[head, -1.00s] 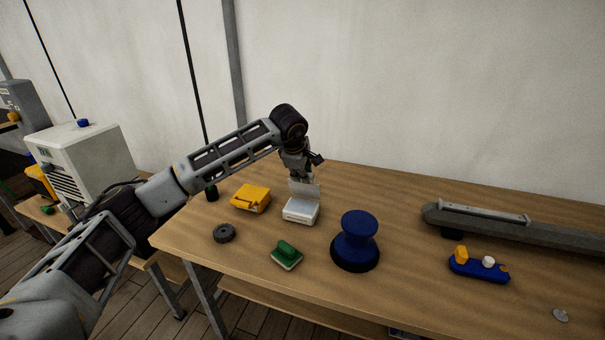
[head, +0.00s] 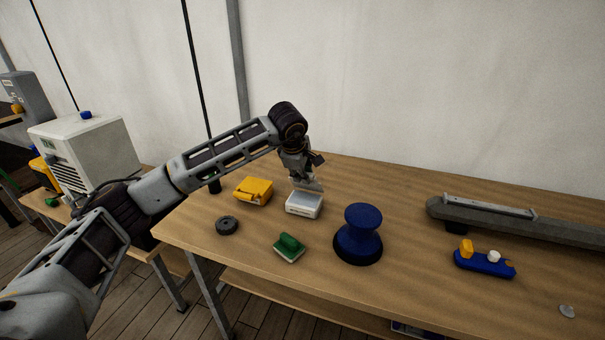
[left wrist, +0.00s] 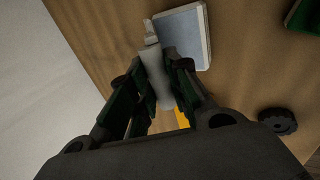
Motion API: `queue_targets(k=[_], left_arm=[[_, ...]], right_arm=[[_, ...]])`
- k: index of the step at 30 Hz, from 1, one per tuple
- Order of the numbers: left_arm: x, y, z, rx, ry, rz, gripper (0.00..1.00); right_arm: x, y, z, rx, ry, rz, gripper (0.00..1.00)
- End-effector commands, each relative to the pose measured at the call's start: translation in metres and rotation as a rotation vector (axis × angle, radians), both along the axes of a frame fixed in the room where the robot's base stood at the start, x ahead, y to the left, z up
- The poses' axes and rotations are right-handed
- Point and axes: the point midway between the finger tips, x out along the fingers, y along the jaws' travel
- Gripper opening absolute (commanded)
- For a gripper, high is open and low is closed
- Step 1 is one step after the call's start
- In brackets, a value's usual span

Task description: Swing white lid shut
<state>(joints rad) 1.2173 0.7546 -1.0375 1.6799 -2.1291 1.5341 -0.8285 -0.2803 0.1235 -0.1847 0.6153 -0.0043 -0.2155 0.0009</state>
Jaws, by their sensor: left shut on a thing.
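The white box (head: 303,209) sits on the wooden table, with its pale blue-grey interior exposed. Its white lid (head: 311,187) stands open at the back edge and leans forward over the box. My left gripper (head: 303,180) is above the back of the box, pointing down, shut on the lid. In the left wrist view the lid (left wrist: 157,75) shows as a narrow whitish strip between the fingers, beside the open box (left wrist: 186,38). The fingertips are partly hidden in the head view. My right gripper is not in view.
A yellow box (head: 253,191) stands left of the white box. A blue holder (head: 485,264) and a long grey spar (head: 520,222) lie to the right.

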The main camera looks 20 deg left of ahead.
Motion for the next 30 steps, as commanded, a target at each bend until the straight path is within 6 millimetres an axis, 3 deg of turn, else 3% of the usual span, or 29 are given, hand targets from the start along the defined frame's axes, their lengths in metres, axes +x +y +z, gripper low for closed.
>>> queue_targets(k=[15,30], left_arm=[[-0.021,0.001,-0.018,0.001,0.001,0.0,0.0],[-0.025,0.001,-0.02,0.0,0.001,0.0,0.0]], right_arm=[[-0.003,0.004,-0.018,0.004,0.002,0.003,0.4],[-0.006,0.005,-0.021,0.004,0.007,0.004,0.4]])
